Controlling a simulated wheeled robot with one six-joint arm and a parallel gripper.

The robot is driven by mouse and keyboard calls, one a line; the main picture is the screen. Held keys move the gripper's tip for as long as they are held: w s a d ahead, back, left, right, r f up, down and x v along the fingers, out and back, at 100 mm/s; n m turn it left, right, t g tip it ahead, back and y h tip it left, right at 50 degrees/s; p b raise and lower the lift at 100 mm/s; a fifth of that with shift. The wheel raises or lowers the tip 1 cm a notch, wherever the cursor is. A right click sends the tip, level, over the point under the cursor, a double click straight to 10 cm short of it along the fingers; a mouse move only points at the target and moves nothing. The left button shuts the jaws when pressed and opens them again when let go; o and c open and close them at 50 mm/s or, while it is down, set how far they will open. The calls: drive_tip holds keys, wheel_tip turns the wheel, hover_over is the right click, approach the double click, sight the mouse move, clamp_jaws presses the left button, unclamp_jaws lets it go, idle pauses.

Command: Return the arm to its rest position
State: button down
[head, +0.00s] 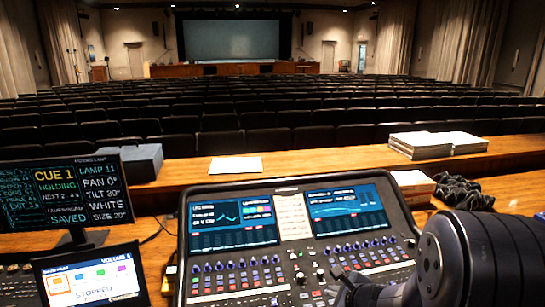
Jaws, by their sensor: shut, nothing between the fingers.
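My gripper (350,288) is the dark shape at the bottom edge, in front of the mixing console (188,260). It is shut with nothing in it. It overlaps the console's lower right controls in the picture; whether it touches them I cannot tell. The lower part of the gripper is cut off by the frame edge, and the arm hides the console's lower right corner.
A cue monitor (62,196) and a smaller "STOPPED" screen (92,280) stand left. A grey box (142,162), paper sheet (235,168) and paper stacks (437,144) lie on the wooden desk (300,165). A coiled black cable (462,193) lies right. Seat rows fill the hall beyond.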

drive_tip(key=shift+f, duration=0.15)
drive_tip(key=f+b, duration=0.2)
drive_tip(key=f, duration=0.1)
drive_tip(key=f+b, duration=0.1)
drive_tip(key=shift+w+f+b, duration=0.25)
drive_tip(key=shift+f+b, duration=0.05)
drive_tip(key=shift+b, duration=0.1)
drive_tip(key=shift+w+f+b, duration=0.1)
drive_tip(key=shift+f+b, duration=0.3)
drive_tip(key=shift+b, duration=0.8)
drive_tip(key=shift+r+p, duration=0.5)
drive_tip(key=shift+r, duration=0.4)
drive_tip(key=shift+f+b, duration=0.4)
drive_tip(key=shift+f, duration=0.15)
drive_tip(key=shift+a+r+p, duration=0.1)
drive_tip(key=shift+r+p, duration=0.05)
drive_tip(key=shift+p, duration=0.75)
drive_tip(key=shift+p, duration=0.45)
